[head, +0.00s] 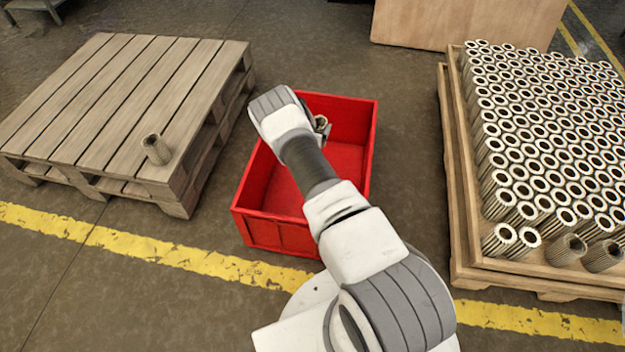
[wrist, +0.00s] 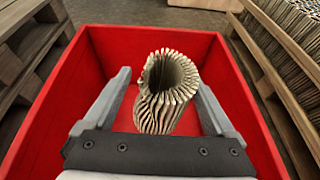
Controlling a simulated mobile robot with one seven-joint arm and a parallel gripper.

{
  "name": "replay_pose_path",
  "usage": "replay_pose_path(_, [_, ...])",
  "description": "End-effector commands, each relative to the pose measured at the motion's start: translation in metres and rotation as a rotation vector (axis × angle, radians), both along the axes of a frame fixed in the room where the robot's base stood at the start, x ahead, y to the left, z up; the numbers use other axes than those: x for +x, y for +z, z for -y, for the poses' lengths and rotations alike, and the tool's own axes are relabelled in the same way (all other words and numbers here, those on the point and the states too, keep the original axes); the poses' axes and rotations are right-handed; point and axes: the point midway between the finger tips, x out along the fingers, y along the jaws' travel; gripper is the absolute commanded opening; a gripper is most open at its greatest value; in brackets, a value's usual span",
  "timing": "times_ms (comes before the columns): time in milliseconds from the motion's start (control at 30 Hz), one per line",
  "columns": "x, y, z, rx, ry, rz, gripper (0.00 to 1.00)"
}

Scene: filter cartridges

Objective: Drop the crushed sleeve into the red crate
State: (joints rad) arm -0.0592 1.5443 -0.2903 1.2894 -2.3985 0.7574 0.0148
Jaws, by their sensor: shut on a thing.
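The red crate (head: 262,232) stands on the floor between two pallets, and its inside fills much of the wrist view (wrist: 110,45). The crushed sleeve (wrist: 160,115), beige and pleated with buckled sides and a dark opening, is between the fingers of my gripper (wrist: 163,82). My gripper is shut on it and holds it over the crate. In the head view only a small part of the sleeve (head: 320,121) shows beside my wrist; my arm hides the rest. No other sleeve shows in the visible part of the crate.
A wooden pallet (head: 110,90) at the left bears one upright sleeve (head: 156,149). A wooden tray (head: 455,190) at the right holds many upright sleeves, two of them darker at the front (head: 566,249). A plywood box (head: 460,25) stands behind. A yellow line crosses the floor.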

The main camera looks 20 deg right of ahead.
Motion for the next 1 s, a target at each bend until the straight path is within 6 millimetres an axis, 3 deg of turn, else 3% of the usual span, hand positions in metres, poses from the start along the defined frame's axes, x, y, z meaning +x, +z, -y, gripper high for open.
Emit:
replay_pose_path(233, [0.000,-0.001,0.000,-0.001,0.000,0.001,0.36])
replay_pose_path(267, [0.000,-0.001,0.000,-0.001,0.000,0.001,0.92])
replay_pose_path(300, [0.000,-0.001,0.000,-0.001,0.000,0.001,0.99])
replay_pose_path(667, [-0.004,0.003,-0.004,0.000,0.000,-0.001,1.00])
replay_pose_path(1000, [-0.050,0.030,-0.040,0.000,0.003,-0.004,1.00])
